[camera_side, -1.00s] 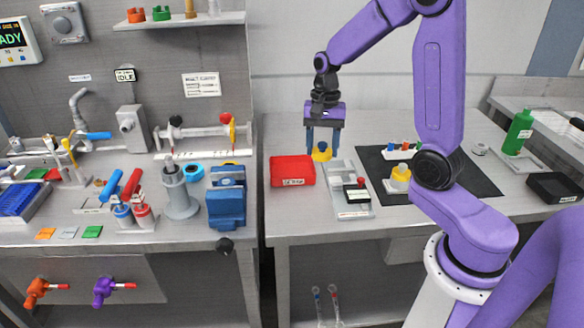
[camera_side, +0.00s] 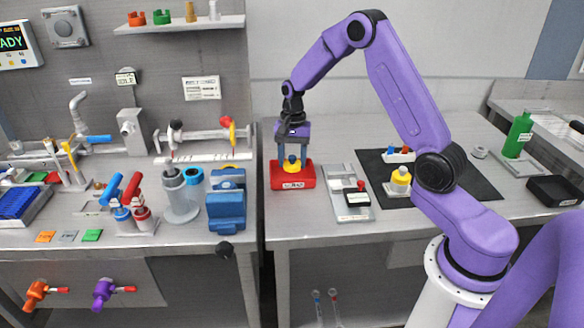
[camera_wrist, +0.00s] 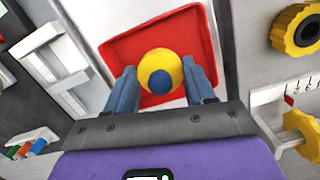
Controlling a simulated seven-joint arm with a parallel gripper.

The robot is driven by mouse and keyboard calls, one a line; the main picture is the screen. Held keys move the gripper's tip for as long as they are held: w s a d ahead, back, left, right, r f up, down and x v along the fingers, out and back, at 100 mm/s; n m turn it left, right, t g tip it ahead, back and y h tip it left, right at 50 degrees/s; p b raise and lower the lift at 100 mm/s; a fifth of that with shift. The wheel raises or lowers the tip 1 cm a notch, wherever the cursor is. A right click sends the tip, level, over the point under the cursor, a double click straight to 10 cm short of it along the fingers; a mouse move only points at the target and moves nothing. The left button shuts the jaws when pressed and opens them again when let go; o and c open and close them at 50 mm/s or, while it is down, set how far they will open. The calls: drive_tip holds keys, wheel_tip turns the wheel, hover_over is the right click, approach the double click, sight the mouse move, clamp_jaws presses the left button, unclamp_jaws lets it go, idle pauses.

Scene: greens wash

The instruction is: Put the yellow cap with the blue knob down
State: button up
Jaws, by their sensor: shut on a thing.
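The yellow cap with the blue knob (camera_side: 291,164) is between the fingers of my gripper (camera_side: 292,160). My gripper is shut on it. The cap is over the red tray (camera_side: 292,182), and its front rim shows below the cap in the side view. In the wrist view the yellow cap (camera_wrist: 157,70) sits between both fingertips, with its blue knob facing the camera. The red tray (camera_wrist: 122,47) lies beneath it and looks otherwise empty. I cannot tell whether the cap touches the tray's floor.
A grey fixture with a small black block (camera_side: 356,197) stands right of the tray. Another yellow-topped piece (camera_side: 401,176) stands on the black mat (camera_side: 455,178). A blue block (camera_side: 227,208) is left, across the gap between the benches. Bare bench lies in front of the tray.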

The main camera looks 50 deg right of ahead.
sight(292, 177)
drive_tip(key=shift+w+f, duration=0.1)
drive_tip(key=shift+f, duration=1.55)
drive_tip(key=shift+f, duration=0.15)
drive_tip(key=o, duration=1.2)
drive_tip(key=shift+c, duration=0.2)
